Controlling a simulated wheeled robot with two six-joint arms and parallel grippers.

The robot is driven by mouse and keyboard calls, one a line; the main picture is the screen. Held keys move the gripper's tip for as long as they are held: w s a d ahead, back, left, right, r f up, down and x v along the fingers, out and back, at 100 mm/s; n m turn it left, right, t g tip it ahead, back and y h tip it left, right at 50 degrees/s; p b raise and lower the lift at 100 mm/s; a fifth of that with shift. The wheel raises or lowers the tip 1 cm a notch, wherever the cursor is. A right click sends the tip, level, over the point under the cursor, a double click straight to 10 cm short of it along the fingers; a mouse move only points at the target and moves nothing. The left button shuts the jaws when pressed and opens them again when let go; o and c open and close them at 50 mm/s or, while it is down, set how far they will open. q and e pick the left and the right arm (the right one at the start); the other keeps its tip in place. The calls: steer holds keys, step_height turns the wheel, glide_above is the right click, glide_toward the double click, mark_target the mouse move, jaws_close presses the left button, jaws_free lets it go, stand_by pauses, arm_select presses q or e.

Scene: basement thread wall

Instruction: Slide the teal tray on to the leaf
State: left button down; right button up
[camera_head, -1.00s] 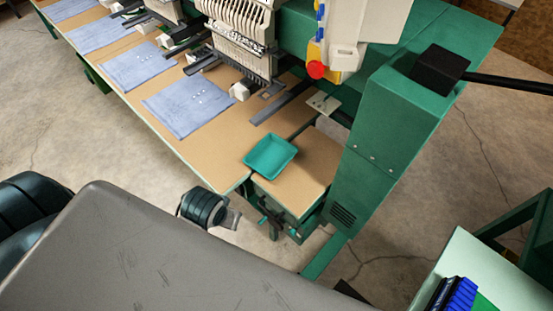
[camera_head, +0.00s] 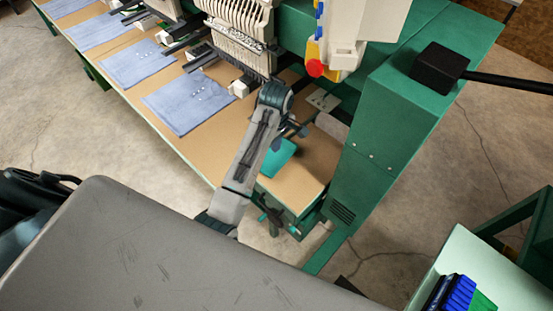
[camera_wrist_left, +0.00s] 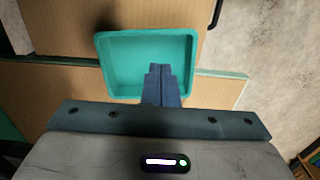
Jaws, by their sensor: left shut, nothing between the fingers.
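The teal tray (camera_head: 279,158) lies across the seam between the long tan table and the tan leaf (camera_head: 312,172) at its right end. My left arm hides part of the tray in the head view. In the left wrist view the shallow tray (camera_wrist_left: 125,65) shows nearly whole. My left gripper (camera_head: 290,136) reaches over the table from above, at the tray's far side. Its shut, empty fingers (camera_wrist_left: 160,70) overlap the tray's near wall and inside in the wrist view. I cannot tell whether they touch it. My right gripper is not in view.
Embroidery heads (camera_head: 240,40) stand behind the table, close to my arm. A green machine column (camera_head: 385,135) stands right of the leaf. Blue cloths (camera_head: 188,102) lie on the table to the left. A pale table (camera_head: 480,262) with a blue brush is at lower right.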

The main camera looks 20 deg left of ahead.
mark_target(278, 165)
arm_select(q)
steer(key=f+p, duration=0.1)
steer(key=f, duration=0.2)
steer(key=f+p, duration=0.1)
steer(key=f, duration=0.2)
steer(key=f+p, duration=0.1)
steer(key=f, duration=0.2)
steer(key=shift+w+d+f, duration=0.1)
steer(key=shift+w+d, duration=0.05)
steer(key=shift+w, duration=0.1)
steer(key=shift+f, duration=0.15)
steer(key=shift+w, duration=0.1)
